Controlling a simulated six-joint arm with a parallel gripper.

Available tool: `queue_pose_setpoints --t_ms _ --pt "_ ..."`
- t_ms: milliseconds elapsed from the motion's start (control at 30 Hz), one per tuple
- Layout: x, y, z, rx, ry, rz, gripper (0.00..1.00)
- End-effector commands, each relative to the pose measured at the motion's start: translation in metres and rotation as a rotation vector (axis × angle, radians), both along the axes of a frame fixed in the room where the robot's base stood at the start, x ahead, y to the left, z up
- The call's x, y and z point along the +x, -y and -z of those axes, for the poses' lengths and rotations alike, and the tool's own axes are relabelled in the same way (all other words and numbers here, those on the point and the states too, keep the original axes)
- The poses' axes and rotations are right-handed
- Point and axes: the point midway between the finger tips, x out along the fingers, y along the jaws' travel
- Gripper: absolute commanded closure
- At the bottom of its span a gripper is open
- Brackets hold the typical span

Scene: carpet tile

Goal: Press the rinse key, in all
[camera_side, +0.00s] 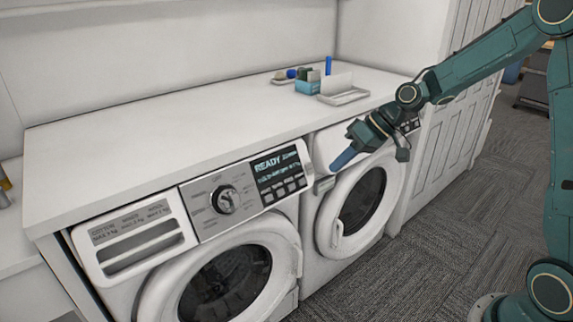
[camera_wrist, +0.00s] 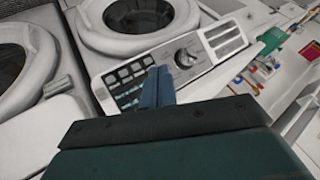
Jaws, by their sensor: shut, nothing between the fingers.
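The left washer's control panel (camera_side: 246,188) carries a dark display (camera_side: 278,168) reading READY, with a row of small keys (camera_side: 283,190) beneath it. The key labels are too small to tell which one is the rinse key. The keys (camera_wrist: 130,70) also show in the wrist view, upside down, beside the dial (camera_wrist: 186,56). My gripper (camera_side: 341,161) is shut and empty, with its blue fingers pointing left and down. In the side view it hangs in front of the right machine, right of the panel and apart from it. Its fingers (camera_wrist: 158,84) cover part of the panel in the wrist view.
A second machine with a round door (camera_side: 362,198) stands to the right. A white counter (camera_side: 150,125) runs above both machines. A white tray (camera_side: 343,94) and a blue holder (camera_side: 308,86) stand at its back right. Carpet (camera_side: 440,220) lies clear in front.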

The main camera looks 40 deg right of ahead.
Motion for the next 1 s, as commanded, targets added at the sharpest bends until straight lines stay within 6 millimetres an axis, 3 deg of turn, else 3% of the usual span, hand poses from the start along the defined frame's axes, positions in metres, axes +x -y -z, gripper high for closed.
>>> queue_pose_setpoints --t_ms 500,1000 --pt "0.043 0.033 0.061 0.227 0.04 0.051 1.0" --pt "0.061 0.062 0.109 0.414 0.091 0.124 1.0"
